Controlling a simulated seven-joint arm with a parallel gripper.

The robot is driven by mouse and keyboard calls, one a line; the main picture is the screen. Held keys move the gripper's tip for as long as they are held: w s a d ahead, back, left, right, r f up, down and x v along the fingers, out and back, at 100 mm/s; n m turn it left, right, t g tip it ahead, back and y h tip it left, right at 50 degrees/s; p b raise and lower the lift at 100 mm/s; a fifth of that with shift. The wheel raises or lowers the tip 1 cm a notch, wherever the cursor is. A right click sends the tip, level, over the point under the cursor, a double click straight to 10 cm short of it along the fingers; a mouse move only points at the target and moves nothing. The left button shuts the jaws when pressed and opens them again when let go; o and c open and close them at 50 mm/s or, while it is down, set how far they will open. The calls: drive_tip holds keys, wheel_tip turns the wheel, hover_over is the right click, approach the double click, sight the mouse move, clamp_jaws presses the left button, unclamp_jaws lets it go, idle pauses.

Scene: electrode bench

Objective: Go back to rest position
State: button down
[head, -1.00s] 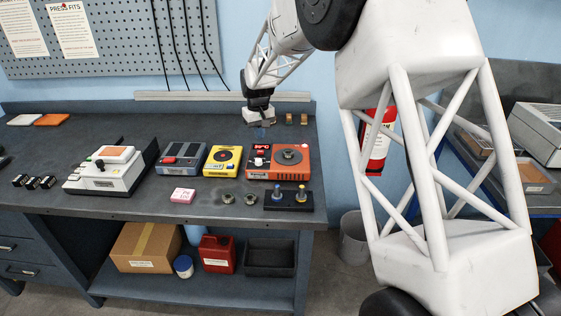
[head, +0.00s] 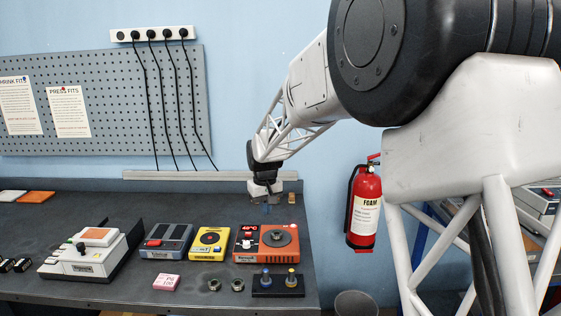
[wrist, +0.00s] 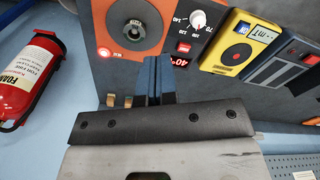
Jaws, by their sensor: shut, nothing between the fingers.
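My gripper (head: 267,207) hangs above the back part of the bench, just behind the orange device (head: 262,243) with a round dark plate and a red 40°C display. In the wrist view its two blue fingers (wrist: 153,75) are together with nothing between them. The orange device also shows in the wrist view (wrist: 104,18), beyond the fingertips. The gripper appears apart from the bench and the devices.
A yellow device (head: 207,244), a grey device (head: 167,241) and a white machine (head: 85,256) stand to the left. A pink block (head: 166,283), two metal rings and a black stand (head: 278,285) with two pegs lie in front. A fire extinguisher (head: 364,210) hangs on the wall at right.

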drive_tip(key=s+d+r+m, duration=0.1)
drive_tip(key=s+d+r, duration=0.2)
drive_tip(key=s+d, duration=0.35)
drive_tip(key=s+d+r+m+t, duration=0.1)
drive_tip(key=s+d+r, duration=0.25)
drive_tip(key=s, duration=0.55)
drive_tip(key=s+d+r+m, duration=0.1)
drive_tip(key=s+d+r, duration=0.2)
drive_tip(key=s+d, duration=0.4)
drive_tip(key=s+d+f+m, duration=0.1)
drive_tip(key=s+d+f, duration=0.1)
drive_tip(key=s, duration=1)
drive_tip(key=s+d+f+m+t, duration=0.1)
drive_tip(key=s+d, duration=0.3)
drive_tip(key=s, duration=0.8)
drive_tip(key=shift+s+d+f, duration=0.2)
drive_tip(key=shift+s+f, duration=0.05)
drive_tip(key=shift+f, duration=0.25)
idle(2.8)
